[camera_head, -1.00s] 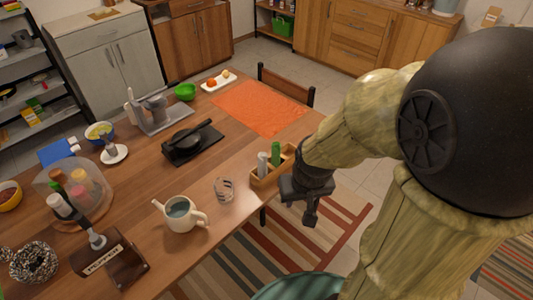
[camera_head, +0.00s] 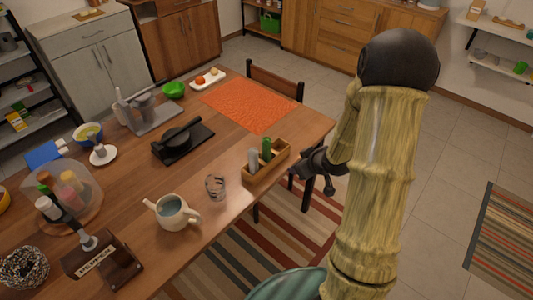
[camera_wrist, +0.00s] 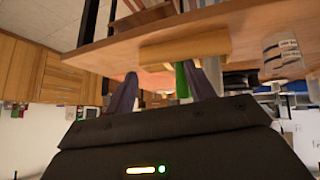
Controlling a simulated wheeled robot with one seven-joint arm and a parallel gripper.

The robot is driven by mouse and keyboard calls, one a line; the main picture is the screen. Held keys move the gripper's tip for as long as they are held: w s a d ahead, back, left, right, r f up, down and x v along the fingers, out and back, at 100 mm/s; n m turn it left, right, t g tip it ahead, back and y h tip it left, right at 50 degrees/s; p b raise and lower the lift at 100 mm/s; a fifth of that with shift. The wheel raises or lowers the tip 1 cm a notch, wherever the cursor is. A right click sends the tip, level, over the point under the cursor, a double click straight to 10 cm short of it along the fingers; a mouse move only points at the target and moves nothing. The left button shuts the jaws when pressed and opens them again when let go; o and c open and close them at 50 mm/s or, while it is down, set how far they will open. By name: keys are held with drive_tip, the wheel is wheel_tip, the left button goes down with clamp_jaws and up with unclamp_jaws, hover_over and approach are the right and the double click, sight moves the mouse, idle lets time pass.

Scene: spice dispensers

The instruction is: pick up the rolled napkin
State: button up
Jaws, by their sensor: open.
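No rolled napkin can be made out for certain. A wooden caddy (camera_head: 262,176) stands at the table's near right edge. It holds a green upright item (camera_head: 266,148) and a pale grey upright item (camera_head: 253,160), too small to identify surely. My gripper (camera_head: 310,178) is just right of the caddy, beyond the table edge, and empty. In the wrist view, which is upside down, my gripper's purple fingers (camera_wrist: 163,88) are spread apart. The caddy (camera_wrist: 186,48) and the green item (camera_wrist: 182,80) show beyond them, apart from the fingers.
A glass (camera_head: 215,187) and a white pitcher (camera_head: 174,212) stand left of the caddy. An orange placemat (camera_head: 250,104) lies behind it. A chair (camera_head: 275,85) is at the table's far end. A black pan (camera_head: 180,138) sits mid-table. Open floor lies to the right.

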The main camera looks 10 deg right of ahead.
sight(270, 151)
drive_tip(key=f+t+y, duration=0.1)
drive_tip(key=t+y, duration=0.1)
drive_tip(key=y, duration=0.1)
drive_tip(key=s+d+f+n+t+y, duration=0.1)
drive_tip(key=t+y, duration=0.1)
drive_tip(key=y, duration=0.1)
drive_tip(key=f+n+t+y, duration=0.1)
drive_tip(key=f+t+y, duration=0.1)
drive_tip(key=shift+s+d+t+y, duration=0.2)
drive_tip(key=shift+d+t+y, duration=0.1)
drive_tip(key=shift+d+y, duration=0.1)
drive_tip(key=p+x, duration=0.1)
drive_tip(key=x, duration=1)
drive_tip(key=shift+w+a, duration=0.2)
drive_tip(key=shift+w, duration=0.05)
drive_tip(key=shift+w+a+f, duration=0.1)
drive_tip(key=shift+w+a, duration=0.05)
drive_tip(key=shift+w, duration=0.1)
drive_tip(key=p+x, duration=0.1)
drive_tip(key=x, duration=0.4)
drive_tip(key=shift+w+f+p, duration=0.2)
drive_tip(key=shift+p, duration=0.2)
